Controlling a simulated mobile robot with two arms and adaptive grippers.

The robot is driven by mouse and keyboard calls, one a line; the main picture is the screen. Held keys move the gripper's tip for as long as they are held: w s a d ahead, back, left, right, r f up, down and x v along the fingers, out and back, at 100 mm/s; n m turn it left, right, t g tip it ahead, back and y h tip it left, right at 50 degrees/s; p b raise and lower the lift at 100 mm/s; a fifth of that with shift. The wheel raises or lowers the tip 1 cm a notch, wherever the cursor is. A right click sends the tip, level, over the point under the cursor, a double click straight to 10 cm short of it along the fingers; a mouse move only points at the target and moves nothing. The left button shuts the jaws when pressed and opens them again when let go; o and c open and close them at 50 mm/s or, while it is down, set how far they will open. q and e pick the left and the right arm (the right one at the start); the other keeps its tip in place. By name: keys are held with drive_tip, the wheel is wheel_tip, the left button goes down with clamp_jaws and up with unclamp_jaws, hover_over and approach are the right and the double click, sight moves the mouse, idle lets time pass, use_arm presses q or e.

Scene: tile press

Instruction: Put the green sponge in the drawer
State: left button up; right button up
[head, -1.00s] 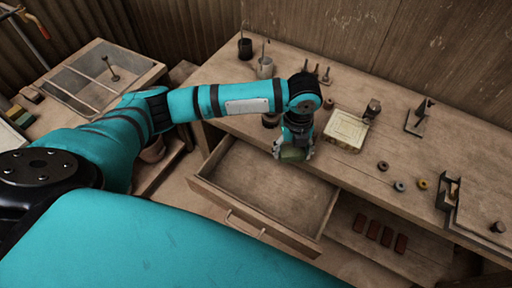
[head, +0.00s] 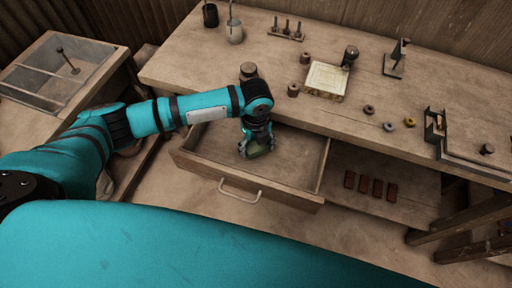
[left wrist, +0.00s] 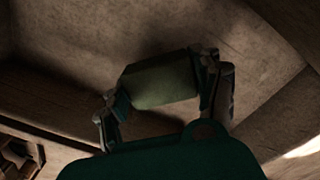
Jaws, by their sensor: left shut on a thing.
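The green sponge (head: 257,150) is between the fingers of my left gripper (head: 256,148), which is shut on it. In the left wrist view the sponge (left wrist: 160,81) shows as a dull green block between the two fingers (left wrist: 165,95). The drawer (head: 300,160) is pulled out from under the workbench and looks otherwise empty. The gripper and sponge are over or inside the open drawer; I cannot tell whether the sponge touches its floor. The drawer's front has a pale handle (head: 240,192). My right gripper is not in view.
Several red-brown tiles (head: 364,184) lie on the shelf right of the drawer. A divided box (head: 60,75) stands at the left.

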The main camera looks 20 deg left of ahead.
sight(256, 145)
use_arm(q)
wheel_tip(256, 145, down, 2)
drive_tip(key=shift+f, duration=0.15)
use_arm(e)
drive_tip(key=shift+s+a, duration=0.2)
use_arm(q)
drive_tip(key=shift+f, duration=0.1)
drive_tip(key=shift+f, duration=0.1)
drive_tip(key=o, duration=1.2)
drive_tip(key=shift+c, duration=0.2)
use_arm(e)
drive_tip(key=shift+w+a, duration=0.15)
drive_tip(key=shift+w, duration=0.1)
use_arm(q)
wheel_tip(256, 145, up, 12)
drive_tip(key=shift+r+b, duration=0.2)
drive_tip(key=shift+b, duration=0.25)
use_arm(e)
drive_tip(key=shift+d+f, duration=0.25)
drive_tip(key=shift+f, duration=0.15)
